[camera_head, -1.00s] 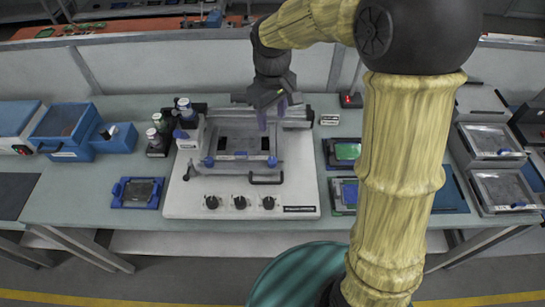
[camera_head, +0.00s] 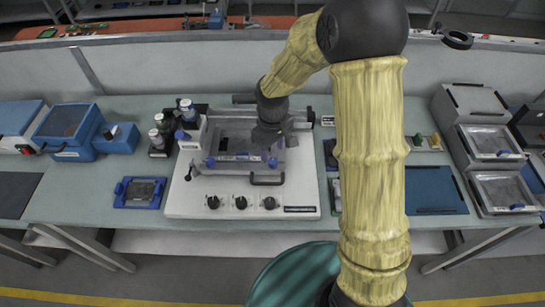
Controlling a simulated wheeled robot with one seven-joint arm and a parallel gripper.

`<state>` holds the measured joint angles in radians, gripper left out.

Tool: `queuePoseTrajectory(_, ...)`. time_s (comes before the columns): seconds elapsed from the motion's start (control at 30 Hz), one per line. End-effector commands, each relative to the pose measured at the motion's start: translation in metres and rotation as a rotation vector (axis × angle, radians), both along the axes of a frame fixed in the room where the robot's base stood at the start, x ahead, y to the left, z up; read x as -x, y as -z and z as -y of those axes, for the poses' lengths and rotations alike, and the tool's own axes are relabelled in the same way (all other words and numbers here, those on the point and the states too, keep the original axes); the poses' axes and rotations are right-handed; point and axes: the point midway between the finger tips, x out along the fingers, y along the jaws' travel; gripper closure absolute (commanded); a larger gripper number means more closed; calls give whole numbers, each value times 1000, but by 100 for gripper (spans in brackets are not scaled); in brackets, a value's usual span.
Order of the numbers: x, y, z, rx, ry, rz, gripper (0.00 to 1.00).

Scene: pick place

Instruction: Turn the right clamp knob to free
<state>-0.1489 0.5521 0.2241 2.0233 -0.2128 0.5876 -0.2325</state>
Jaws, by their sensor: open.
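The white-based fixture (camera_head: 186,198) stands on the bench, with a framed plate on top. The right clamp knob (camera_head: 273,163) is a small blue knob at the frame's front right corner. A matching blue left knob (camera_head: 209,162) sits at the front left corner. My gripper (camera_head: 267,147) is open and points down over the right part of the frame, just behind the right knob in the picture. I cannot tell whether it touches the knob. The fingertips are dark and hard to make out, and the gripper hides part of the frame.
Several black dials (camera_head: 240,202) line the fixture's front, below a black handle (camera_head: 266,180). Bottles (camera_head: 187,112) stand at its left rear. A blue tray (camera_head: 139,192) lies left of it. My arm covers the bench to its right.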

Motion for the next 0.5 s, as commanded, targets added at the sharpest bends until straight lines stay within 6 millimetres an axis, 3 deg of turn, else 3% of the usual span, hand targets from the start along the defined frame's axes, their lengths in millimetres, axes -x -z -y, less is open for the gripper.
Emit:
queuePoseTrajectory(0.2, 0, 36, 1, 2, 2, -4, 52)
queuePoseTrajectory(0.5, 0, 51, 0, 1, -1, 1, 52)
